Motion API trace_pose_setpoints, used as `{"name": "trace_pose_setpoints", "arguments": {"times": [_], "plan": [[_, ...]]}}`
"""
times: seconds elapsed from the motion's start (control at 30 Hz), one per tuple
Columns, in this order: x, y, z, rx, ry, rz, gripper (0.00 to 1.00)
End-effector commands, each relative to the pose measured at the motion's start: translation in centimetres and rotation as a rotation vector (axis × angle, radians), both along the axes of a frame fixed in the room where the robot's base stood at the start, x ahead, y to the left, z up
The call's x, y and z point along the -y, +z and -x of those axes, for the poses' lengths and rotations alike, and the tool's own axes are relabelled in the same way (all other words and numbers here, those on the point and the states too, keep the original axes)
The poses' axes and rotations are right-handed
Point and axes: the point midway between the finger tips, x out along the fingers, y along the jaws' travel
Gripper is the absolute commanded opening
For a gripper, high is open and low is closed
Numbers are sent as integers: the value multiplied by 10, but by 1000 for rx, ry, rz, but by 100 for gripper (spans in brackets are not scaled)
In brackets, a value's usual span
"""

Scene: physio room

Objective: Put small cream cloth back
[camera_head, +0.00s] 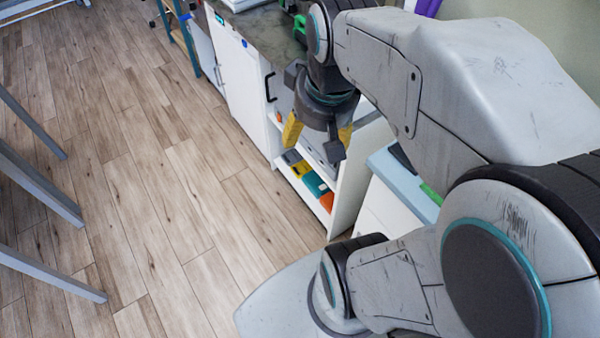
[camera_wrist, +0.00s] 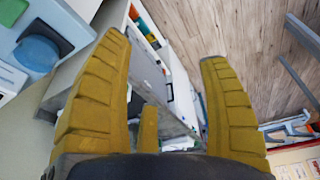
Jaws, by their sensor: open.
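My gripper (camera_head: 318,142) has yellow fingers spread apart with nothing between them. It hangs in front of the white cabinets, near an open white shelf unit (camera_head: 347,190). In the wrist view my gripper (camera_wrist: 163,50) is also open and empty, with the shelf unit and the floor beyond its fingers. I cannot make out a small cream cloth in either view. My arm hides part of the right side of the head view.
Colourful items (camera_head: 314,184) sit low in the shelf unit. A dark worktop (camera_head: 262,30) tops the white cabinet (camera_head: 240,85). A light blue top (camera_head: 405,185) is right of the shelf. Grey legs (camera_head: 40,185) stand at left. The wooden floor (camera_head: 130,170) between is clear.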

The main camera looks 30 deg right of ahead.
Motion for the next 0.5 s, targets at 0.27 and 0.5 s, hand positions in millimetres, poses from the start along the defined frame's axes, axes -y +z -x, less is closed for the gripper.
{"name": "trace_pose_setpoints", "arguments": {"times": [0.27, 0.5], "plan": [[-51, -19, 37, 43, 138, -15, 70], [-62, -27, 49, 55, 175, -21, 70]]}}
